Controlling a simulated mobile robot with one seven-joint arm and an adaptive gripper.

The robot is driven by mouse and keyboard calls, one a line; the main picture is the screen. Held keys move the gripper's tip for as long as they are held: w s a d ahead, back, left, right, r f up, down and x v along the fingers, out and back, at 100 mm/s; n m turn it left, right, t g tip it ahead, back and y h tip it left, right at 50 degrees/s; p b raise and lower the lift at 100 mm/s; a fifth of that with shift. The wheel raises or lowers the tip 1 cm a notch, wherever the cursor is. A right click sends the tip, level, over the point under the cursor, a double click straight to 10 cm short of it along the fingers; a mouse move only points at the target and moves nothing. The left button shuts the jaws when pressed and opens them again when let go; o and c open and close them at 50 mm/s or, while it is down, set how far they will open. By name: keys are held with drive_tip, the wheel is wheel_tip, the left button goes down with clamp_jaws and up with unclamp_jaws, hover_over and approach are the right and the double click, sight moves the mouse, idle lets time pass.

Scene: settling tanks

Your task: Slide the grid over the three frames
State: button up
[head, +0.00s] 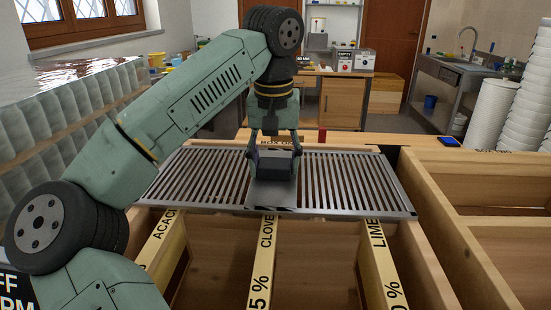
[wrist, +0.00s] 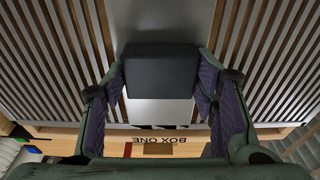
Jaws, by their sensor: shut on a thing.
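The grid (head: 345,182) is a grey slotted metal plate with a solid middle strip and a dark block handle (head: 276,165). It lies flat across the far part of the wooden box, and its slats also show in the wrist view (wrist: 62,50). My gripper (head: 275,148) is shut on the handle, a finger on each side; the handle also shows in the wrist view (wrist: 161,72). Three pale labelled frames, ACACIA (head: 164,242), CLOVER (head: 262,265) and LIME (head: 382,262), run toward me from under the grid's near edge. Their far parts are hidden beneath it.
The box's far wall (wrist: 100,137) reads BOX ONE. A second open wooden box (head: 485,180) adjoins at right, with a dark blue device (head: 448,142) on its far left corner. Stacked white tubs (head: 490,115) stand beyond. Glass jars (head: 60,115) stand at left.

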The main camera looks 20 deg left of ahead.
sight(270, 208)
drive_tip(key=shift+s+d+b, duration=0.25)
drive_tip(key=shift+s+d, duration=0.25)
drive_tip(key=shift+s, duration=1.2)
drive_tip(key=shift+s+d+b, duration=0.25)
drive_tip(key=shift+s+d, duration=0.25)
drive_tip(key=shift+s, duration=1.25)
drive_tip(key=shift+s+d+b, duration=0.25)
drive_tip(key=shift+s+d, duration=0.25)
drive_tip(key=shift+s, duration=1.2)
drive_tip(key=shift+s+d+p, duration=0.1)
drive_tip(key=shift+s+d, duration=0.3)
drive_tip(key=shift+s, duration=1)
drive_tip(key=shift+s+d+p, duration=0.1)
drive_tip(key=shift+s+d, duration=0.3)
drive_tip(key=shift+s, duration=0.95)
drive_tip(key=shift+s+d+p, duration=0.1)
drive_tip(key=shift+s+d, duration=0.3)
drive_tip(key=shift+s, duration=1)
drive_tip(key=shift+p, duration=0.55)
drive_tip(key=o, duration=1.7)
drive_tip(key=shift+c, duration=0.2)
drive_tip(key=shift+f+b, duration=0.2)
drive_tip(key=shift+b, duration=0.45)
